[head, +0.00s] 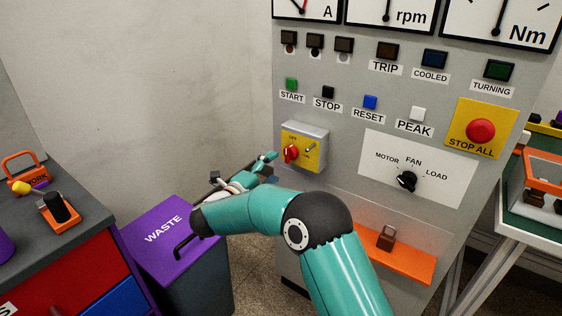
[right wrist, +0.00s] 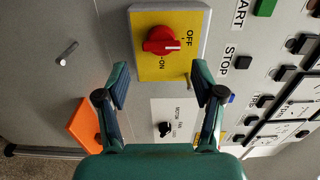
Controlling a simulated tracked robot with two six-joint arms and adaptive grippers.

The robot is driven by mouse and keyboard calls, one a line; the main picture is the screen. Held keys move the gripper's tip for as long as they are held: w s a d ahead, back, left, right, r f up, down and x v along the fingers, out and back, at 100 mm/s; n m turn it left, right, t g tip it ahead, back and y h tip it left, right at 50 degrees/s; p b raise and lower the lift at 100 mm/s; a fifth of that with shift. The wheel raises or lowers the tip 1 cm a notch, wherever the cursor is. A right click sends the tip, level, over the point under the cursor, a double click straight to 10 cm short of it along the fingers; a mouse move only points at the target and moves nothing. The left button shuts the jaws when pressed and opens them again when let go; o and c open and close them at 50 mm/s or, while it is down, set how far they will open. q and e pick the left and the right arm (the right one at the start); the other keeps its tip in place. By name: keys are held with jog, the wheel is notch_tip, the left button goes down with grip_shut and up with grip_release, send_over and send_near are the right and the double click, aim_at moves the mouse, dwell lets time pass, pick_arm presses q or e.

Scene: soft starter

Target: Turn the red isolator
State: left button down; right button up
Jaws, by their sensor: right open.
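The red isolator (head: 291,153) is a rotary knob on a yellow plate, on a grey box fixed to the panel's left side. It also shows in the right wrist view (right wrist: 160,41), where its white mark points right, toward the OFF side; ON is printed below it. My right gripper (head: 243,170) is left of the isolator box in the head view, apart from it. In the right wrist view its open fingers (right wrist: 161,82) are spread below the knob with nothing between them. My left gripper is not in view.
A small grey peg (head: 311,147) sticks out beside the knob. The panel carries push buttons, a black selector (head: 406,181), the STOP ALL button (head: 480,131) and an orange shelf (head: 405,262) with a brown padlock. A purple-lidded waste bin (head: 150,235) stands below left.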

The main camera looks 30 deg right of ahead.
jog(key=shift+v, duration=2.4)
jog(key=shift+d, duration=0.1)
jog(key=s+d+f+n, duration=0.2)
jog(key=d+f+n, duration=0.1)
jog(key=d+f, duration=0.55)
jog(key=a+f+n+t+y, duration=0.3)
jog(key=f+n+y, duration=0.4)
jog(key=f, duration=0.6)
jog(key=s+a+f+n+g+y, duration=0.3)
jog(key=s+a+f+n+y, duration=0.7)
jog(key=s+a+f, duration=0.5)
jog(key=s+a+f+n+g+y, duration=0.1)
jog(key=s+a+n+g+y, duration=0.15)
jog(key=s+a+n, duration=0.4)
jog(key=s+a+f+n+g+y, duration=0.1)
jog(key=s+a+f+n+g, duration=0.2)
jog(key=s, duration=0.6)
notch_tip(320, 180, up, 23)
jog(key=d+p, duration=0.1)
jog(key=p, duration=2)
jog(key=shift+w+d+f+g, duration=0.25)
jog(key=shift+w+g, duration=0.1)
jog(key=shift+g, duration=0.1)
